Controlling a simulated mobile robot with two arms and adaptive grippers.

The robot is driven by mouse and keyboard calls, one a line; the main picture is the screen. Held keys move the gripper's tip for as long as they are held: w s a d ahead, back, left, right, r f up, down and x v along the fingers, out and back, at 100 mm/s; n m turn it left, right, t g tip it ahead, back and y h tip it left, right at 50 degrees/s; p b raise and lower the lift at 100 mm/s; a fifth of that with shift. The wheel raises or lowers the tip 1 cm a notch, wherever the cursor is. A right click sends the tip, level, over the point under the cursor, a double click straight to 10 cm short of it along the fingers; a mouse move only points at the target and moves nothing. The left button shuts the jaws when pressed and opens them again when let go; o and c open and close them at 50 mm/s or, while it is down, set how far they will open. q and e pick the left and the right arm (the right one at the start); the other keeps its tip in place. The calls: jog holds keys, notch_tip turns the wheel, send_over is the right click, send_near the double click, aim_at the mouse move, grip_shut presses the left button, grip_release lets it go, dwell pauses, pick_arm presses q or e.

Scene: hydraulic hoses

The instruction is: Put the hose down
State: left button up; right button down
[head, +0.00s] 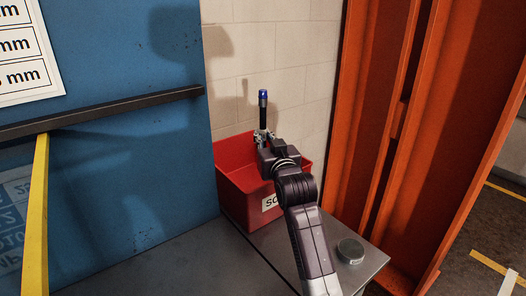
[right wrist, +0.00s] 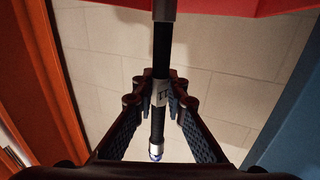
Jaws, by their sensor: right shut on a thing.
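The hose (head: 263,112) is a short black tube with a blue-capped end, held upright above the red bin (head: 229,182). In the right wrist view the hose (right wrist: 163,42) runs between the fingers, with a white label, a metal fitting toward the bin and a blue tip at the other end. My right gripper (head: 262,135) is shut on the hose near its middle; its fingers also show in the right wrist view (right wrist: 161,92). The bin has a partly hidden white label, and its inside is largely hidden by my gripper and arm. My left gripper is out of view.
The bin stands on a grey bench (head: 180,254) against a pale block wall (head: 280,60). A blue panel (head: 130,120) with a black rail is on the left, an orange steel post (head: 375,110) on the right. A round metal object (head: 350,250) sits at the bench's right corner.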

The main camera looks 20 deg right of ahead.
jog(key=shift+f, duration=0.2)
notch_tip(320, 180, down, 4)
jog(key=shift+r, duration=0.2)
jog(key=shift+f, duration=0.35)
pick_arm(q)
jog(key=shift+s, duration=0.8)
pick_arm(e)
jog(key=shift+f, duration=0.1)
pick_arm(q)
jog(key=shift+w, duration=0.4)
pick_arm(e)
jog(key=shift+f, duration=0.5)
jog(key=c, duration=2)
grip_release()
jog(key=shift+f, duration=0.1)
jog(key=shift+o, duration=0.2)
